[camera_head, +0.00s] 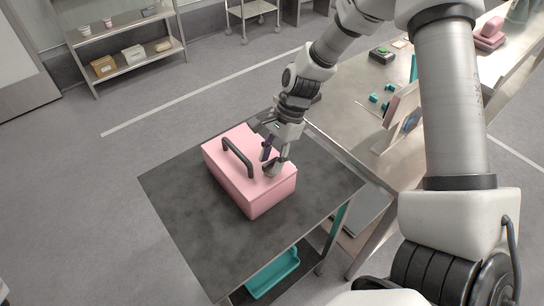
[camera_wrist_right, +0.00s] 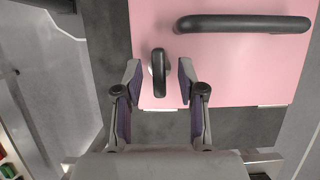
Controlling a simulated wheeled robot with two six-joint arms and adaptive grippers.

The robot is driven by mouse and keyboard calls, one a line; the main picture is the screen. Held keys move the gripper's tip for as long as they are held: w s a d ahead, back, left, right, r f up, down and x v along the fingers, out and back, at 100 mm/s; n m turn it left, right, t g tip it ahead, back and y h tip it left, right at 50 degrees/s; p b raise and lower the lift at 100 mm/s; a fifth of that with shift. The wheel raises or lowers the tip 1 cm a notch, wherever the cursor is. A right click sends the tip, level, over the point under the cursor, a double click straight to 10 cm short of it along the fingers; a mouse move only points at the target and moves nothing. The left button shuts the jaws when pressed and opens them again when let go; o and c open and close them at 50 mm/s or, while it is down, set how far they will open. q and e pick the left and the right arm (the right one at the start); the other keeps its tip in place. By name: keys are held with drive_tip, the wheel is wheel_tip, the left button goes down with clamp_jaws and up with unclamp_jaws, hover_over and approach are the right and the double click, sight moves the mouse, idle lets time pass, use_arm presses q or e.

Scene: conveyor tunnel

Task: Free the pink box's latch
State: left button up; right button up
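The pink box (camera_head: 237,182) sits closed on a dark-topped table, with a black carrying handle (camera_head: 238,157) on its lid. In the right wrist view the pink lid (camera_wrist_right: 225,75) fills the upper middle, and the handle (camera_wrist_right: 243,23) lies across it. A small dark latch lever (camera_wrist_right: 159,72) stands near the lid's edge. My right gripper (camera_head: 273,162) is over the box's near right part. In the wrist view its two fingers (camera_wrist_right: 159,80) are open, one on each side of the lever, with gaps showing. In the head view the gripper mostly hides the latch. My left gripper is out of view.
The dark tabletop (camera_head: 175,190) is clear around the box. A teal tray (camera_head: 272,272) sits on the shelf below. Shelves (camera_head: 130,55) stand far back.

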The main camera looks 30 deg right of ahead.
drive_tip(key=shift+s, duration=0.15)
clamp_jaws()
drive_tip(key=shift+r+n, duration=0.1)
drive_tip(key=shift+n, duration=0.3)
drive_tip(key=n+g+p, duration=0.1)
drive_tip(key=n+p, duration=0.1)
drive_tip(key=n, duration=0.1)
drive_tip(key=n+g, duration=0.1)
drive_tip(key=n, duration=0.1)
drive_tip(key=n+h+p, duration=0.1)
drive_tip(key=n, duration=0.2)
drive_tip(key=shift+w+g, duration=0.2)
drive_tip(key=shift+g, duration=0.2)
drive_tip(key=n+h, duration=0.1)
drive_tip(key=n, duration=0.1)
drive_tip(key=n+g+p, duration=0.1)
drive_tip(key=n, duration=0.1)
drive_tip(key=shift+a+h+p, duration=0.15)
drive_tip(key=shift+h+p, duration=0.15)
drive_tip(key=shift+h, duration=0.1)
drive_tip(key=n+h, duration=0.2)
drive_tip(key=n, duration=0.3)
drive_tip(key=shift+a+p, duration=0.1)
drive_tip(key=shift+p, duration=0.25)
drive_tip(key=shift+n, duration=0.3)
